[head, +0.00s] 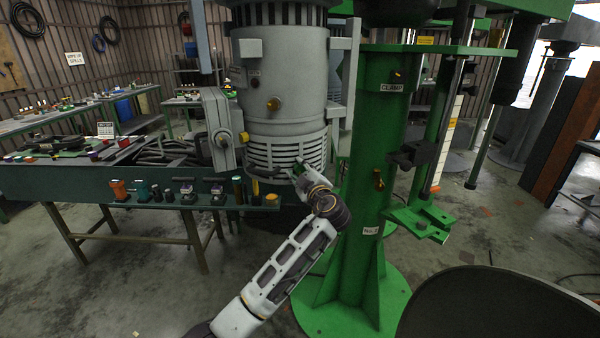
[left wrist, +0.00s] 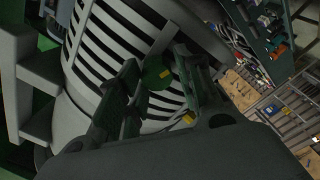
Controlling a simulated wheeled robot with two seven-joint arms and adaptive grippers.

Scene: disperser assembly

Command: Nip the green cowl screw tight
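The green cowl screw (left wrist: 156,74) shows as a round green head with a small yellow mark, in front of the slotted pale cowl (left wrist: 105,45). My left gripper (left wrist: 157,62) has one dark finger on each side of it. The gap between fingertips and screw is too small to tell whether they touch it. In the head view my left gripper (head: 285,170) is at the lower slotted band of the grey machine housing (head: 290,110), and its fingers partly hide the screw. My right gripper is not in view.
A green column (head: 372,180) with brackets stands close to the right of my left arm. A dark green bench (head: 90,181) with several coloured parts lies to the left.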

